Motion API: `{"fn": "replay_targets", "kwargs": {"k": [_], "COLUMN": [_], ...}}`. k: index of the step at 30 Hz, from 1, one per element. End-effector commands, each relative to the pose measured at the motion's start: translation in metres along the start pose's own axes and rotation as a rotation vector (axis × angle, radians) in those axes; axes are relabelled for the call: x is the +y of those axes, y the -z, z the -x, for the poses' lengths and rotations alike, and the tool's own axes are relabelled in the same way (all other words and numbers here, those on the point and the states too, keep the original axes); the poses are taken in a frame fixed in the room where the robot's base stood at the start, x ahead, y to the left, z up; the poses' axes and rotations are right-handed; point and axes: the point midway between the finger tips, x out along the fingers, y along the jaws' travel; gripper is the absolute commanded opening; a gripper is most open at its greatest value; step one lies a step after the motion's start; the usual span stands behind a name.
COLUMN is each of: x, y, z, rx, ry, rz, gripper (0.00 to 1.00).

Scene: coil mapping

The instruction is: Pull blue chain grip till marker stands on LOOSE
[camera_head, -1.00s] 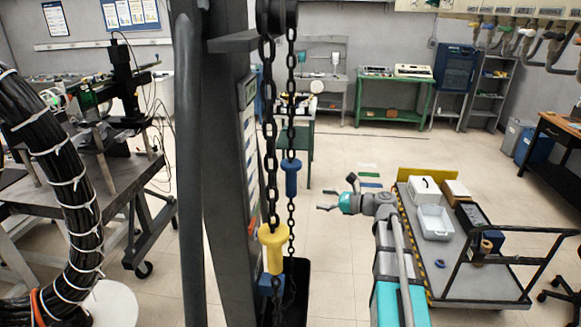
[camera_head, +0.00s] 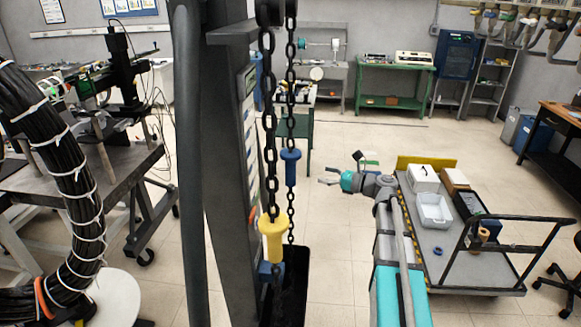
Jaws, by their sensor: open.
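The blue chain grip (camera_head: 291,167) hangs on the farther chain, beside the dark column. A yellow grip (camera_head: 273,240) hangs lower on the nearer chain (camera_head: 269,125). My gripper (camera_head: 325,178) is open and empty, to the right of the blue grip and apart from it, its fingers pointing left. The scale on the column's side (camera_head: 248,150) is seen edge-on, so its marker and the word LOOSE cannot be read. Another blue piece (camera_head: 266,270) shows partly behind the yellow grip.
A black bin (camera_head: 295,285) stands under the chains. A cart (camera_head: 463,265) with boxes is to the right of my arm. A bench with a thick cable bundle (camera_head: 75,190) is at left. The floor behind my gripper is clear.

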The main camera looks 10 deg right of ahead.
Motion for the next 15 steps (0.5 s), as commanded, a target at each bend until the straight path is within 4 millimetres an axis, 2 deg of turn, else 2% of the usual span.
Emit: {"fn": "replay_targets", "kwargs": {"k": [15], "x": [0.0], "y": [0.0], "z": [-0.072], "rx": [0.0], "ry": [-0.003], "rz": [0.0], "gripper": [0.86]}}
